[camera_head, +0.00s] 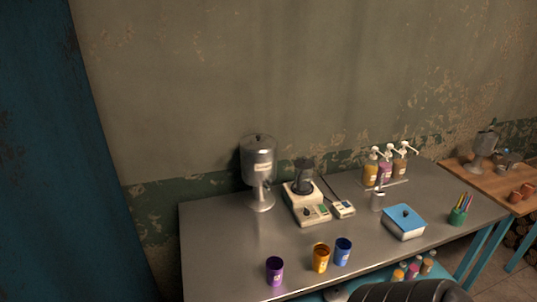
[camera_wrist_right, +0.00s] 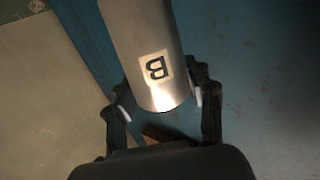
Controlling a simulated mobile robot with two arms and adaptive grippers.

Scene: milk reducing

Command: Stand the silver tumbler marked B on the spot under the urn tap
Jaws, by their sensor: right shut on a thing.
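The silver tumbler marked B (camera_wrist_right: 150,50) fills the upper middle of the right wrist view, with a black B on a pale label. My right gripper (camera_wrist_right: 160,100) is shut on it, one finger on each side near its end. The steel urn (camera_head: 258,160) stands on a stem and round foot at the back left of the metal table in the head view. Its tap is small and hard to make out, and I cannot make out a marked spot below it. My left gripper is not in view.
Purple (camera_head: 275,271), orange (camera_head: 320,258) and blue (camera_head: 343,251) cups stand along the front edge of the metal table (camera_head: 225,240). Right of the urn are a cream appliance (camera_head: 305,205), pump bottles (camera_head: 386,170) and a blue-lidded box (camera_head: 404,222). The table before the urn is clear.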

